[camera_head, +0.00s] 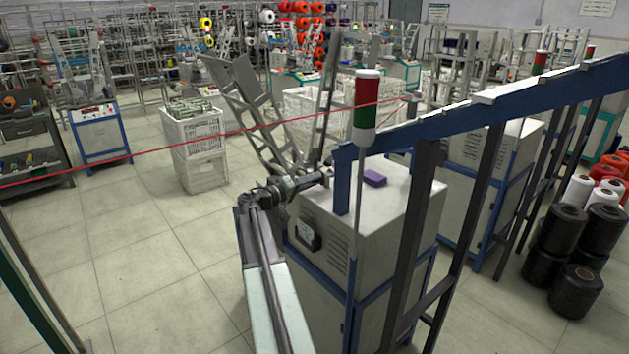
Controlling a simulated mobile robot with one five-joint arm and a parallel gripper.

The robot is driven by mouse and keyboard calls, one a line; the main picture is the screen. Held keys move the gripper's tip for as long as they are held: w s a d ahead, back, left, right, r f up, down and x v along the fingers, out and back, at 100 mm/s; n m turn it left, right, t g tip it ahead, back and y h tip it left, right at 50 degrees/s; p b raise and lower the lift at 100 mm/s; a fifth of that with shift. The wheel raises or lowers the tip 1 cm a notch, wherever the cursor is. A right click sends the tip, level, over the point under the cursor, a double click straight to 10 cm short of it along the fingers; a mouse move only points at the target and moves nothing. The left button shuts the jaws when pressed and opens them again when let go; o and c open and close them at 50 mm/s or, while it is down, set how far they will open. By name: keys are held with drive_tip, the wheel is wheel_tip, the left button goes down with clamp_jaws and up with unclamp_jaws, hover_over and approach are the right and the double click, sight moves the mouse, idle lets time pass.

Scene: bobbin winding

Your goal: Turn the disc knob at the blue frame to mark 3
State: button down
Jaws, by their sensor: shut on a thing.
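The blue frame (343,185) stands at the near corner of a grey-white machine cabinet (385,205). My arm rises from the bottom middle and bends right at its dark wrist. My gripper (325,177) reaches right to the blue frame's post, at about the height of the cabinet top. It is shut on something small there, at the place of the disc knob. The knob itself, its marks and any pointer are too small or hidden behind the gripper to make out.
A red-green signal lamp (367,105) stands above the post. A purple block (375,178) lies on the cabinet top. A red thread (220,134) crosses at left. White crates (200,150) stand behind. Black spools (562,230) stand at right. The floor at left is clear.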

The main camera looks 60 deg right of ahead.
drive_tip(key=shift+s, duration=0.1)
idle(0.3)
drive_tip(key=c, duration=1.1)
unclamp_jaws()
drive_tip(key=shift+a, duration=0.1)
drive_tip(key=v, duration=0.7)
drive_tip(key=shift+a+r, duration=0.1)
drive_tip(key=shift+a, duration=0.2)
